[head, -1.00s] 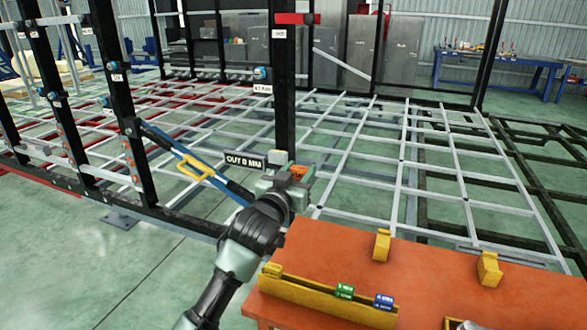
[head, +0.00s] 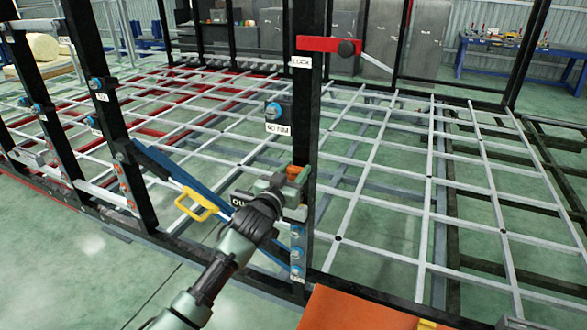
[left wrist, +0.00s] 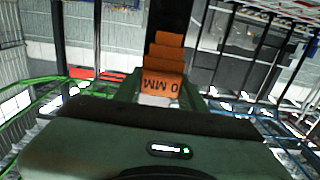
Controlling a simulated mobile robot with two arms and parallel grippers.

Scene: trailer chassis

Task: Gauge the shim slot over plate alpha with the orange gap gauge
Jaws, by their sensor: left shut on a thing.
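My left gripper (head: 291,178) is shut on the orange gap gauge (head: 294,172), right in front of a black upright post (head: 302,130). In the left wrist view the gauge (left wrist: 163,75) is a stepped orange block between the green fingers, with "0 MM" reading upside down on its near face. A dark post stands straight behind it there. I cannot tell whether the gauge touches the post or enters a slot. The shim slot and plate alpha cannot be made out for certain. My right gripper is not in view.
The post carries a red lever (head: 328,45) with a "LOCK" label, a blue knob (head: 273,110), and several blue fittings low down. An orange table (head: 350,310) shows at the bottom edge.

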